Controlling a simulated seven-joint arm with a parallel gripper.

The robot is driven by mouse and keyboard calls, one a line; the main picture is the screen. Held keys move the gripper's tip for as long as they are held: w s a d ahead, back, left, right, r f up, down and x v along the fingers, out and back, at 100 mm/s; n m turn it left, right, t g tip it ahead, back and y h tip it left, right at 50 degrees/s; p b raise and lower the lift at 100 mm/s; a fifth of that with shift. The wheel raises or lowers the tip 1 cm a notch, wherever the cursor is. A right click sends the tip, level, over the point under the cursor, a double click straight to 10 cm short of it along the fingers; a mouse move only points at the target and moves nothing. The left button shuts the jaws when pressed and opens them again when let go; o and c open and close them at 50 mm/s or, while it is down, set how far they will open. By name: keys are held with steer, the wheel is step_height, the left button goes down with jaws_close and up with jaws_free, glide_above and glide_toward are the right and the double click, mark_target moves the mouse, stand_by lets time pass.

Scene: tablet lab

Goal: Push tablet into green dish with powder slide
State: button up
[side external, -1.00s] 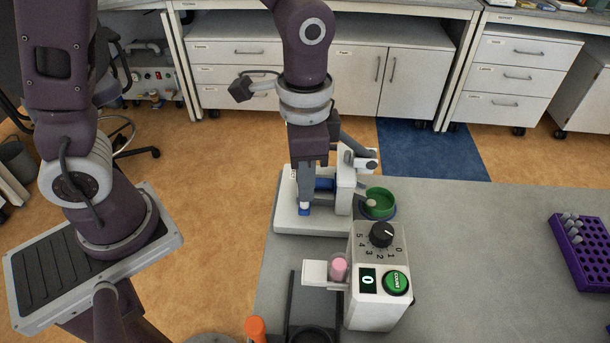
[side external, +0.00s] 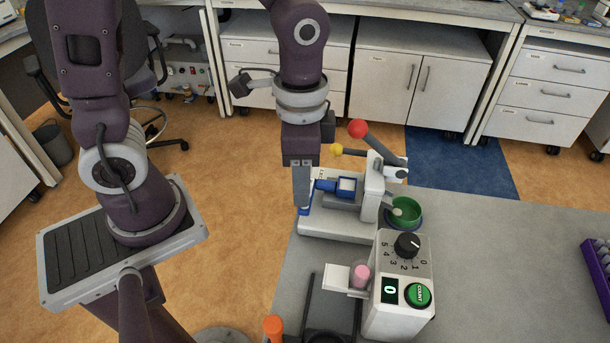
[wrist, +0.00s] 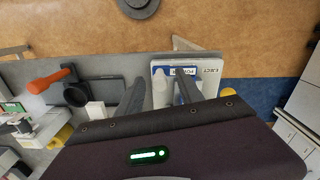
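The blue powder slide (side external: 327,185) has a square frame pointing left from the press column. My gripper (side external: 302,207) points down just left of the slide, low over the press base (side external: 345,228). In the wrist view my gripper (wrist: 160,76) has its fingers apart, with nothing clearly held between them.
A lever with a red knob (side external: 357,128) and a yellow knob (side external: 337,149) rise behind the slide. A white counter box (side external: 403,305) with a dial stands in front, with a pink piece (side external: 361,275) at its side. An orange-ended handle (side external: 273,328) lies front left.

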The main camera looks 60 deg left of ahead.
steer(key=shift+r, duration=0.1)
step_height(320, 180, up, 7)
steer(key=s+a+r+n+t, duration=0.5)
steer(key=s+a+n, duration=0.1)
steer(key=s, duration=0.2)
steer(key=shift+s+a+r+n+t, duration=0.2)
steer(key=shift+n+t, duration=0.1)
steer(key=shift+n, duration=0.1)
stand_by(1.4)
